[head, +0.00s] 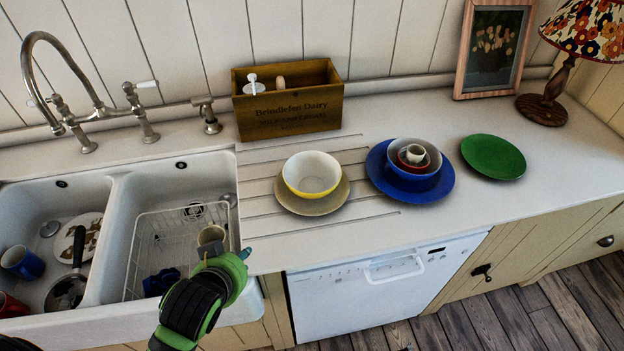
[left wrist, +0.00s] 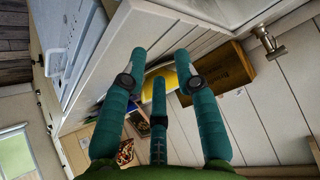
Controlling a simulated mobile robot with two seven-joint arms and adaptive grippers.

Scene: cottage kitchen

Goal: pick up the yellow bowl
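The yellow bowl (head: 312,173), white inside with a yellow outer wall, sits upright on a beige plate (head: 322,207) on the grooved drainboard. In the left wrist view its yellow side (left wrist: 182,72) shows beyond the fingers, partly hidden by them. My left gripper (head: 244,254) is over the counter's front edge by the sink, left of and nearer than the bowl, and apart from it. In the left wrist view its teal fingers (left wrist: 160,68) are spread with nothing between them. My right gripper is not in view.
A wooden box (head: 289,105) stands behind the bowl. Right of it, a blue plate (head: 436,190) holds stacked bowls, and a green plate (head: 492,157) lies farther right. The sink (head: 115,260) holds dishes, with a beige mug (head: 211,236) close to my left gripper.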

